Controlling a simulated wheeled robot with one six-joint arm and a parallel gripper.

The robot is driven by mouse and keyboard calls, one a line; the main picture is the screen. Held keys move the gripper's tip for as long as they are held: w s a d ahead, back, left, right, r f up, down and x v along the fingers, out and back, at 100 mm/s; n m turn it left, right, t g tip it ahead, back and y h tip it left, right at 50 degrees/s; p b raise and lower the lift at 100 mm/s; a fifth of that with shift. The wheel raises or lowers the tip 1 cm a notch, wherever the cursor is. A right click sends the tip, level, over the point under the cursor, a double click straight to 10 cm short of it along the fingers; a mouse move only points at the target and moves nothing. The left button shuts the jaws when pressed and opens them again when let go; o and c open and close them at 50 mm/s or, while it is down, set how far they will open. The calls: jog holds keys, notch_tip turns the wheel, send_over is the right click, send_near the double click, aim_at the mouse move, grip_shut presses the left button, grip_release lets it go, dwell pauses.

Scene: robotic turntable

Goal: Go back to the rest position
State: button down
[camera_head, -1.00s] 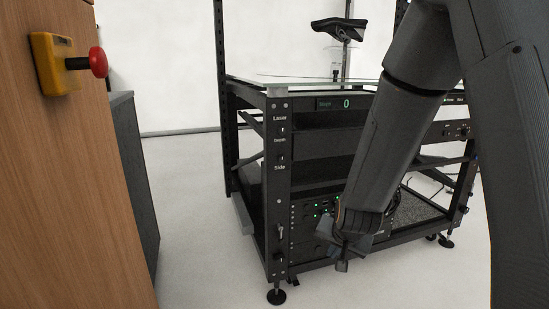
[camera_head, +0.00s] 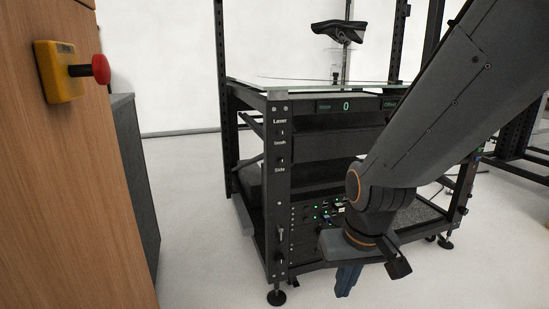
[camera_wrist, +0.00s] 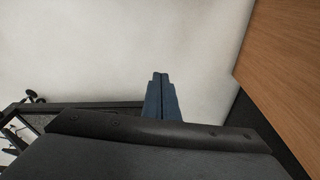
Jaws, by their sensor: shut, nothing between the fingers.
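My gripper (camera_head: 345,293) hangs pointing down in front of the black rack at the lower middle of the head view. Its bluish fingers are together and empty. In the wrist view my gripper (camera_wrist: 160,76) also shows with its two fingers side by side, over the pale floor. My arm reaches in from the upper right of the head view and covers the right part of the rack. The rack frame (camera_head: 278,190) carries a glass top (camera_head: 300,84) and a small display (camera_head: 346,106) reading 0.
A wooden cabinet (camera_head: 85,190) with a yellow box (camera_head: 58,72) and red button (camera_head: 101,69) stands at the left. A dark unit (camera_head: 135,180) stands behind it. Pale floor (camera_head: 195,220) is clear between cabinet and rack. Another dark frame (camera_head: 520,140) stands at the far right.

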jog(key=s+a+r+n+g+y+p, duration=0.1)
jog(key=s+a+r+n+p, duration=0.15)
jog(key=s+a+r, duration=0.4)
jog(key=s+a+r+n+g+p, duration=0.1)
jog(key=s+a+r+n, duration=0.2)
jog(key=s+a, duration=0.6)
jog(key=d+r+m+p, duration=0.2)
jog(key=d+r+p, duration=0.5)
jog(key=p, duration=0.5)
jog(key=d+r+m+h+p, duration=0.1)
jog(key=d+r+m+p, duration=0.1)
jog(key=d+r+p, duration=0.5)
jog(key=d+r+m+p, duration=0.3)
jog(key=d+r+p, duration=0.4)
jog(key=r+p, duration=0.8)
jog(key=p, duration=0.3)
jog(key=shift+h, duration=0.3)
jog(key=shift+w, duration=0.1)
